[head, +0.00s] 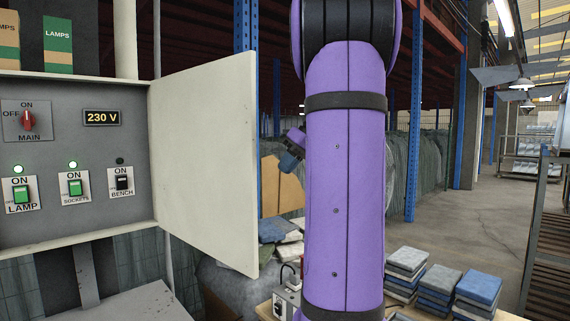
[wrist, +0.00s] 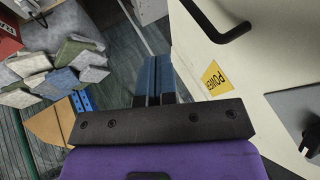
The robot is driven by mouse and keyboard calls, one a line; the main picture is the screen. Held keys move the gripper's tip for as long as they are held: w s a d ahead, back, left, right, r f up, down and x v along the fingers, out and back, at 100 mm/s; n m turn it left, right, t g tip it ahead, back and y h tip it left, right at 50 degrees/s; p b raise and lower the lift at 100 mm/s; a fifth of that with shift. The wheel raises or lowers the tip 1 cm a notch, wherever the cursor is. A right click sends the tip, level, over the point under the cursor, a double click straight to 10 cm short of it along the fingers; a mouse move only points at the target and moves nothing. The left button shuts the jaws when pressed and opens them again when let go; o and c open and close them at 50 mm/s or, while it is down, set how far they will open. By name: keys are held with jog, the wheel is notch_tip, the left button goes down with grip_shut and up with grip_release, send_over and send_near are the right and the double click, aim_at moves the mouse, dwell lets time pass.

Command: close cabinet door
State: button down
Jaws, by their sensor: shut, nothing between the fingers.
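The cabinet door (head: 205,160) is a pale flat panel, hinged at the right edge of the grey cabinet (head: 80,235). It stands open, swung out to the right, with its inner side facing the head camera. The wrist view shows its outer face (wrist: 240,65), with a black bar handle (wrist: 228,33) and a yellow POWER label (wrist: 216,78). My gripper (wrist: 155,62) is shut and empty, with blue fingers just left of the door face in that view. Its end (head: 290,160) shows to the right of the door in the head view, partly hidden by my purple arm. I cannot tell if it touches the door.
Inside the cabinet are a red MAIN switch (head: 28,121), a 230 V display (head: 101,117) and several labelled switches. Lamp boxes (head: 57,42) stand on top. Folded cloth stacks (head: 437,288) lie on a table at lower right. Open floor (head: 445,225) extends beyond.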

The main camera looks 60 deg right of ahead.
jog(key=w+a+f, duration=0.4)
jog(key=a+f, duration=0.1)
jog(key=a, duration=0.1)
jog(key=shift+w+f, duration=0.15)
jog(key=shift+w, duration=0.15)
jog(key=shift+a, duration=0.1)
